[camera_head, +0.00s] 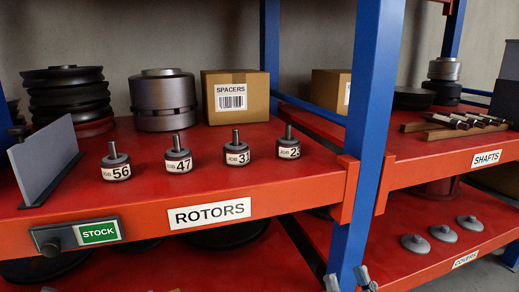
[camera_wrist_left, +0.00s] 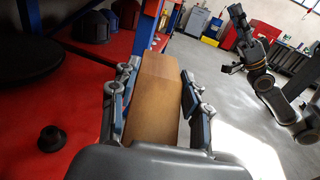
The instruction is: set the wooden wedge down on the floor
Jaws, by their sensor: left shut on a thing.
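The wooden wedge (camera_wrist_left: 155,100) is a brown block between the fingers of my left gripper (camera_wrist_left: 155,88) in the left wrist view. The fingers press on its two long sides, and its near end is hidden behind the gripper body. The wedge does not show in the head view. The grey floor (camera_wrist_left: 222,80) shows to the right of the wedge, apart from it as far as I can tell. My right gripper (camera_head: 348,281) shows only its fingertips at the bottom of the head view, apart and with nothing visible between them.
A red shelf (camera_head: 130,205) with blue posts (camera_head: 365,130) holds several rotors, a spacers box (camera_head: 236,97) and a STOCK sign (camera_head: 97,232). A second red shelf (camera_head: 440,160) holds shafts. My right arm (camera_wrist_left: 265,75) shows at right in the left wrist view. Open floor lies between.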

